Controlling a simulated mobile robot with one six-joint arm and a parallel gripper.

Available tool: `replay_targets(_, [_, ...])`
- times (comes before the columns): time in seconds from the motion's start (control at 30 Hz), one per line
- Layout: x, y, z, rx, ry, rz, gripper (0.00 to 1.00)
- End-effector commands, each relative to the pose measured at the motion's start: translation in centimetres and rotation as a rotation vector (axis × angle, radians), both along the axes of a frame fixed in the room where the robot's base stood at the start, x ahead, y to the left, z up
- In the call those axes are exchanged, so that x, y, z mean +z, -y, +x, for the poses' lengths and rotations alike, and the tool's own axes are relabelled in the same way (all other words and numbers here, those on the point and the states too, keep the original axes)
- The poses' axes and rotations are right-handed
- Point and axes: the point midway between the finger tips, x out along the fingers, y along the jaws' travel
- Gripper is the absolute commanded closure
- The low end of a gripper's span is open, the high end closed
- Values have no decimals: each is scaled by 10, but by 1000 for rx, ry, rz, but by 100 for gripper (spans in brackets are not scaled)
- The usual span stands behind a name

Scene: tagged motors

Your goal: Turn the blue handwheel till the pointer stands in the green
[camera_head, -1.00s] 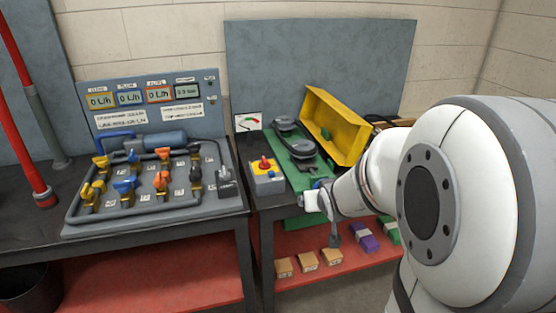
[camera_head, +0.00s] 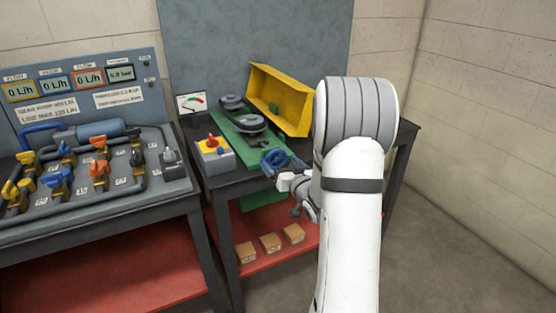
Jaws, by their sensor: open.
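The blue handwheel (camera_head: 274,161) stands at the front end of a green machine base (camera_head: 240,135) on the dark bench. The gauge (camera_head: 191,102) is a white panel with a red and green arc, behind the machine at its left. The pointer is too small to read against the green. My gripper (camera_head: 285,182) is just below and in front of the handwheel, close to it. It is open, and nothing shows between its fingers. Whether it touches the wheel I cannot tell. My arm hides the bench to the right of the wheel.
A yellow guard (camera_head: 280,98) stands open behind the machine. A grey and yellow box with a red switch (camera_head: 213,147) sits left of the handwheel. A valve panel (camera_head: 85,175) is on the left bench. Several small cartons (camera_head: 270,243) lie on the red lower shelf.

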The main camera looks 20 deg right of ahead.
Motion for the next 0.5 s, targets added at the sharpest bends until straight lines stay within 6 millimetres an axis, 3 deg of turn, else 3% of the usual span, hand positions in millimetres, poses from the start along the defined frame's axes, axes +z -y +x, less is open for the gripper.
replay_targets(0.2, [0, -1, 28, 0, 0, -1, 9])
replay_targets(0.5, [0, -1, 35, -3, -2, -1, 9])
